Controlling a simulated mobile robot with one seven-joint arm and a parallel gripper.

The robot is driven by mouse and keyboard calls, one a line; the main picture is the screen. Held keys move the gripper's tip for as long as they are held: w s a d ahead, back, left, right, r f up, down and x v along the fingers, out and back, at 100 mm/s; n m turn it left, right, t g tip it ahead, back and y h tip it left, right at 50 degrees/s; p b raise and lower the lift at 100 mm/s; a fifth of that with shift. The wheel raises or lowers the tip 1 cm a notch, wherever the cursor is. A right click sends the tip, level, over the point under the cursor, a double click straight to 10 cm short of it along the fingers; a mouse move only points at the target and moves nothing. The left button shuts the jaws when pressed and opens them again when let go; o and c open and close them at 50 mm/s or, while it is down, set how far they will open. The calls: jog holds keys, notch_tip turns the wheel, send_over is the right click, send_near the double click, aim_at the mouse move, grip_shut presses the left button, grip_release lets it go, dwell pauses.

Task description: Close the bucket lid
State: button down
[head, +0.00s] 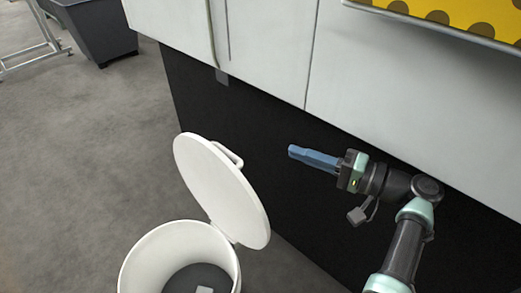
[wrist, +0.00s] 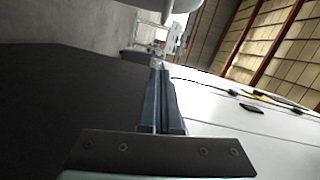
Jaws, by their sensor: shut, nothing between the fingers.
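The white bucket (head: 140,262) stands on the floor at the bottom of the head view, with a dark inside and a small light patch in it. Its white round lid (head: 215,185) is open, tilted up on the bucket's right side, with a handle (head: 228,153) on its outer face. My gripper (head: 291,150) is shut and empty, its blue fingers pointing left. It is to the right of the lid, apart from it, on the lid's outer side. In the wrist view my gripper (wrist: 160,68) also shows shut. A white shape at the top edge may be the lid; I cannot tell.
A white cabinet (head: 260,50) with a black base panel (head: 240,120) stands behind the bucket and my gripper. A yellow dotted surface (head: 450,20) is at the upper right. A dark grey bin (head: 95,30) stands at the upper left. The grey floor on the left is clear.

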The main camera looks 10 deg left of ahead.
jog(key=a+b, duration=0.4)
jog(key=a, duration=0.7)
jog(key=shift+a+f, duration=0.3)
jog(key=shift+f, duration=0.15)
jog(key=shift+a, duration=0.1)
